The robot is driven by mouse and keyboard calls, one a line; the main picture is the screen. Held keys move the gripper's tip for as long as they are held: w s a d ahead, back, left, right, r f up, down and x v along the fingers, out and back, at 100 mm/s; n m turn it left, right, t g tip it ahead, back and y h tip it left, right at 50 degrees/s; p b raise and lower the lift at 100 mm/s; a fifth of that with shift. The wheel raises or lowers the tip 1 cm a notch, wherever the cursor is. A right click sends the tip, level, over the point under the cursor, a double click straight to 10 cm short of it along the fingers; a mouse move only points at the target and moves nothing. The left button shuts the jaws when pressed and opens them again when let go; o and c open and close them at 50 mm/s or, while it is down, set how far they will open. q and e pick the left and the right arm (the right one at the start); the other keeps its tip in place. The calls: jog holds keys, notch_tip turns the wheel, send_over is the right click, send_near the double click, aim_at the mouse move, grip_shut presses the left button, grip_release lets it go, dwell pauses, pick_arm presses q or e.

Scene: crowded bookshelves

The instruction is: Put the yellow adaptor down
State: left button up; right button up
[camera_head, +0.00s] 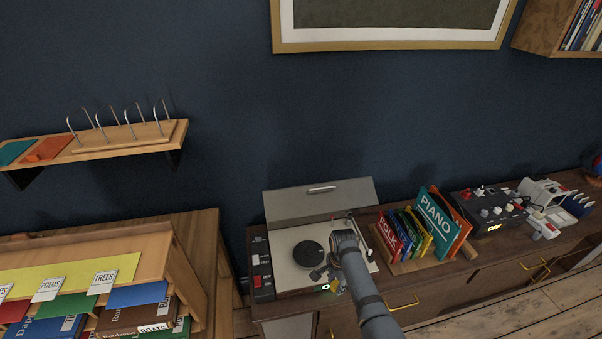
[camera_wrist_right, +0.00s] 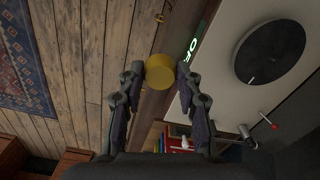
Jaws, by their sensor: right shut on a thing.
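The yellow adaptor (camera_wrist_right: 158,73) is a short round disc or cylinder in the right wrist view. It sits between the two fingertips of my right gripper (camera_wrist_right: 160,78), which is shut on it. In the head view my right gripper (camera_head: 330,278) is at the front of the record player (camera_head: 288,237), partly covered by my own arm. The adaptor lies over the cabinet's front edge strip in the wrist view; its height above it I cannot tell. My left gripper is not in view.
The record player has a dark round platter (camera_head: 308,254), an open lid (camera_head: 318,200) and a green lit display (camera_wrist_right: 194,44). A wooden rack of coloured records (camera_head: 412,233) stands close on its right. A control box (camera_head: 490,212) is further right. Floor lies in front of the cabinet.

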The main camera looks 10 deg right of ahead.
notch_tip(320, 180, down, 11)
jog(key=b, duration=0.9)
jog(key=s+r+n, duration=0.5)
jog(key=s+n, duration=0.2)
jog(key=n, duration=0.7)
jog(key=shift+s+d, duration=0.3)
jog(key=shift+d, duration=0.05)
